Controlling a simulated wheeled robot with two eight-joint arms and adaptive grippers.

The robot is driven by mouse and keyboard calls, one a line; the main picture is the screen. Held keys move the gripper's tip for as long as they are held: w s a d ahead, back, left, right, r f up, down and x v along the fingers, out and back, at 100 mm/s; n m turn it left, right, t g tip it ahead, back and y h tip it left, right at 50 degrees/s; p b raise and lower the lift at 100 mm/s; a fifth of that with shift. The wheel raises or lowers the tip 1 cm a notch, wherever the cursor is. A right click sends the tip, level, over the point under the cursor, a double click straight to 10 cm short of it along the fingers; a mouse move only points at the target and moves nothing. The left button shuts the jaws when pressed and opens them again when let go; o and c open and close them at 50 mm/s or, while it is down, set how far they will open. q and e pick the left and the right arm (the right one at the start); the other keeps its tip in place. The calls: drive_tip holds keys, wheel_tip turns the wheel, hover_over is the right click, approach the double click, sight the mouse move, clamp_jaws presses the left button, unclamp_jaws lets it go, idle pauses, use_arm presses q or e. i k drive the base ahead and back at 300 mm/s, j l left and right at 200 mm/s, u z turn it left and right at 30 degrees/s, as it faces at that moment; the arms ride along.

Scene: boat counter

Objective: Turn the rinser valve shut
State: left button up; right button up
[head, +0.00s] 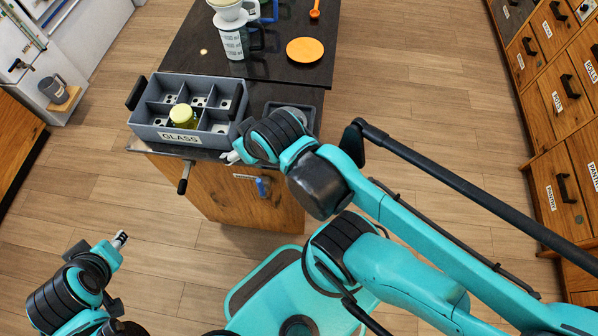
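A small blue valve handle (262,187) sticks out of the wooden front of the counter, beside a small white label (245,177) too small to read. It appears to be the rinser valve and stands roughly upright. Above it, a dark rinser tray (310,108) is set at the counter's right end, partly hidden by my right arm. My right gripper (231,157) is at the counter's front edge, above and left of the blue handle and apart from it. Its fingers are mostly hidden. My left gripper (121,238) is over the floor at lower left, away from the counter, apparently empty; its finger gap is unclear.
A grey GLASS crate (179,138) with a yellow-lidded jar (184,116) stands close to my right gripper. A black-ended lever (184,178) projects from the counter front. Floor in front is clear.

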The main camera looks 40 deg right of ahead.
sight(263, 193)
drive_tip(key=k+l+z, duration=0.15)
drive_tip(key=z, duration=0.55)
drive_tip(key=k+l+u, duration=0.25)
drive_tip(key=l+u, duration=0.3)
drive_tip(key=l, duration=0.2)
drive_tip(key=k+l+u, duration=0.25)
